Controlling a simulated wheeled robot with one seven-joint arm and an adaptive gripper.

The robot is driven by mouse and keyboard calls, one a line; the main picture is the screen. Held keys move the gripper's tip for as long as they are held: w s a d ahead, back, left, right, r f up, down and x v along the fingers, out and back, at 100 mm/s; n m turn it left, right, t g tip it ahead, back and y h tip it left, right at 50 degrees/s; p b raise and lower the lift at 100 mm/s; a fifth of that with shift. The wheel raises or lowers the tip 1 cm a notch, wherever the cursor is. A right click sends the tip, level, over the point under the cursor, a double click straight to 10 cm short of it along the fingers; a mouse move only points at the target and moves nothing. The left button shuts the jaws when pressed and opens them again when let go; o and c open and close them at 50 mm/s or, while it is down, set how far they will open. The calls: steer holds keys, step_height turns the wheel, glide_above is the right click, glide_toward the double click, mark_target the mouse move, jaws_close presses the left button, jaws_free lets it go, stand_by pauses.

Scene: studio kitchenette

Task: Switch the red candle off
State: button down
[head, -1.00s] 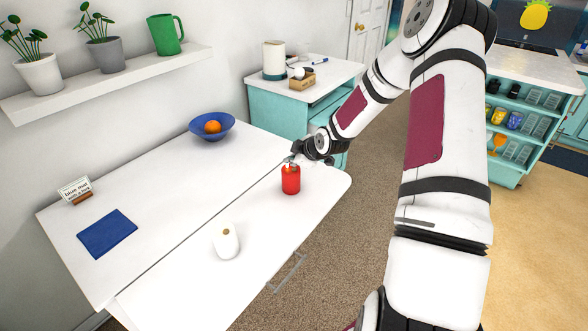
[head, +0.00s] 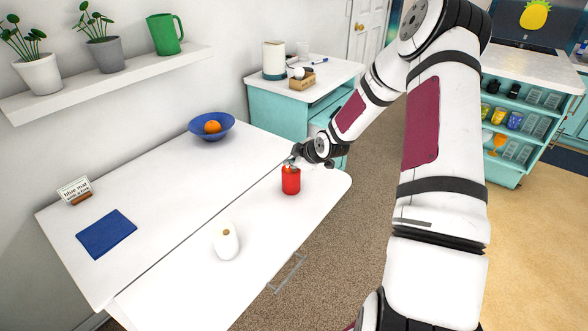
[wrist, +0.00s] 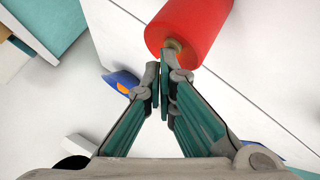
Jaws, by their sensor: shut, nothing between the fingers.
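The red candle (head: 290,184) stands upright on the white table, near its right end. In the wrist view the red candle (wrist: 192,24) is at the top, with a small yellowish round part at the middle of its top face. My gripper (head: 290,165) is at the candle's top from above. In the wrist view the fingertips of my gripper (wrist: 163,76) are together with nothing held, right by that yellowish part. I cannot tell whether they touch it. The fingers hide part of the candle's top in the head view, and I cannot tell whether it is lit.
A white candle-like object (head: 226,241) stands nearer on the table (head: 190,190). A blue mat (head: 106,234), a small sign (head: 75,190) and a blue bowl (head: 226,124) with an orange (head: 212,127) are farther left and back. Table space around the red candle is clear.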

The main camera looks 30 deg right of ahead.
mark_target(293, 171)
steer(key=shift+r+p, duration=0.45)
steer(key=shift+r, duration=0.15)
steer(key=shift+r, duration=0.15)
steer(key=shift+r+p, duration=1.7)
steer(key=shift+r, duration=1.2)
